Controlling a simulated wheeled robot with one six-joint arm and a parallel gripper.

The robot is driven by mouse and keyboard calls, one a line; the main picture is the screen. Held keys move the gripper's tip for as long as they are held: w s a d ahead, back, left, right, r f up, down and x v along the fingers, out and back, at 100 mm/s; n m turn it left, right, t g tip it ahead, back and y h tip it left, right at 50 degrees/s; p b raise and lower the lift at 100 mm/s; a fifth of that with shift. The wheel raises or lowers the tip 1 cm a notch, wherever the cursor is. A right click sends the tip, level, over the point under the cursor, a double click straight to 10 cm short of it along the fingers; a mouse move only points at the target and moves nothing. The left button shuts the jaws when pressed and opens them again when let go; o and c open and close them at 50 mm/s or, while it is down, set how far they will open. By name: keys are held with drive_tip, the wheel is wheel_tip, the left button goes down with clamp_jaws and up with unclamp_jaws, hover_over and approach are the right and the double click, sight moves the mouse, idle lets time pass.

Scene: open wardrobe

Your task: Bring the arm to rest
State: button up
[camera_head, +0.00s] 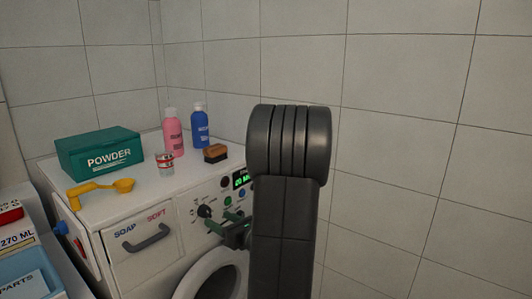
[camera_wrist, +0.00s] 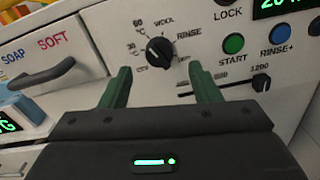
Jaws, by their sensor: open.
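My gripper (camera_wrist: 160,90) shows in the wrist view with its two green fingers apart and nothing between them. It is in front of the washing machine's control panel, just below the black program dial (camera_wrist: 159,50). In the head view my gripper (camera_head: 226,225) is partly hidden behind my dark arm (camera_head: 285,220), with its green fingers near the dial (camera_head: 205,211). I cannot tell whether the fingers touch the panel.
The washing machine (camera_head: 130,285) carries a green powder box (camera_head: 100,152), a yellow scoop (camera_head: 100,190), a small cup (camera_head: 165,163), pink (camera_head: 173,135) and blue (camera_head: 200,128) bottles, and a brush (camera_head: 215,153). Its drawer handle (camera_head: 148,238) protrudes. Tiled wall (camera_head: 420,120) stands behind.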

sight(209, 215)
drive_tip(key=v, duration=0.8)
drive_tip(key=x, duration=1.3)
drive_tip(key=shift+w+a+f+n+b, duration=0.1)
drive_tip(key=shift+f+n+b, duration=0.15)
drive_tip(key=shift+n+b, duration=0.9)
drive_tip(key=shift+n, duration=0.35)
drive_tip(key=n+b, duration=0.3)
drive_tip(key=n, duration=0.2)
drive_tip(key=shift+r+n, duration=0.1)
drive_tip(key=shift+n, duration=0.3)
drive_tip(key=n+b, duration=0.1)
drive_tip(key=n, duration=0.4)
drive_tip(key=shift+r+b, duration=0.1)
drive_tip(key=shift+b, duration=0.3)
drive_tip(key=n, duration=0.5)
